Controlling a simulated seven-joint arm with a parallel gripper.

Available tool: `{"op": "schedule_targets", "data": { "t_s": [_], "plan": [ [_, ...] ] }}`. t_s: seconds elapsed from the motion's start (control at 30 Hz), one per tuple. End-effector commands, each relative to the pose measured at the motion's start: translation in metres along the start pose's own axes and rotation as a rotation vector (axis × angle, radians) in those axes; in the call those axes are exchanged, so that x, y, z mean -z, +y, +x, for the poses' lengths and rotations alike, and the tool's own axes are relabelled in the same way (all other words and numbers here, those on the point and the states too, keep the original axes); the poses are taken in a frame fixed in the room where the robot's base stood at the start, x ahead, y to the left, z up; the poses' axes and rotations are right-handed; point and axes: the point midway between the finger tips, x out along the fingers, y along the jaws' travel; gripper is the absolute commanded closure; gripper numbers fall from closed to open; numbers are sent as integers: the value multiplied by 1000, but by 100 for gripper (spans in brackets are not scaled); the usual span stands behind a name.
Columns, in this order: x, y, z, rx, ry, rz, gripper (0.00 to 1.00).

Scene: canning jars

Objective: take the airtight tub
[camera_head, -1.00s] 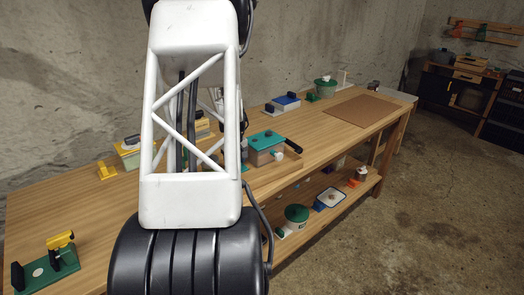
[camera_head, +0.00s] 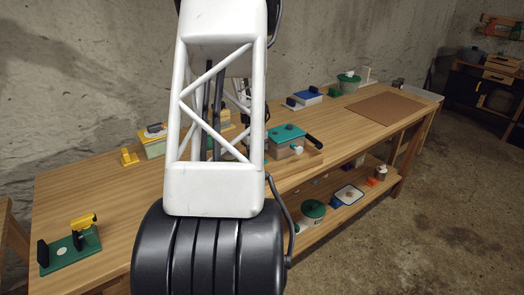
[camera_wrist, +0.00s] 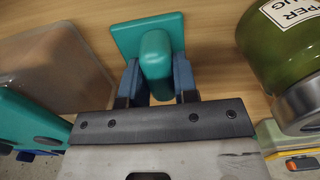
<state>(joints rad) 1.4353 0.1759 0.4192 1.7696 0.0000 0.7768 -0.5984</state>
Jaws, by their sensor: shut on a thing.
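What looks like the airtight tub is a translucent box with a teal lid (camera_head: 288,133) on the bench, just right of my arm. In the wrist view a translucent brownish tub body (camera_wrist: 50,65) lies at the left, with a teal part (camera_wrist: 30,115) bearing dark ovals below it. My gripper (camera_wrist: 158,80) is shut on an upright teal block (camera_wrist: 155,55) that rises from a flat teal plate (camera_wrist: 128,38). I cannot tell whether this block is joined to the tub. In the head view my arm hides the gripper.
An olive-green jar (camera_wrist: 285,45) with a partly readable label stands close right of my gripper. A yellow-marked box (camera_head: 153,145), a blue-lidded box (camera_head: 307,96) and a brown mat (camera_head: 385,108) are on the bench. A green stand (camera_head: 70,252) is at the near left.

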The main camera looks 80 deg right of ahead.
Motion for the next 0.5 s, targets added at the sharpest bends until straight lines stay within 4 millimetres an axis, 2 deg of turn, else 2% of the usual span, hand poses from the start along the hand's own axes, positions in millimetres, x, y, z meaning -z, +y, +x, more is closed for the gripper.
{"op": "schedule_targets", "data": {
  "t_s": [0.27,0.5],
  "plan": [
    [0,0,-27,-2,2,0,100],
    [0,0,-64,-1,2,0,100]
  ]
}}
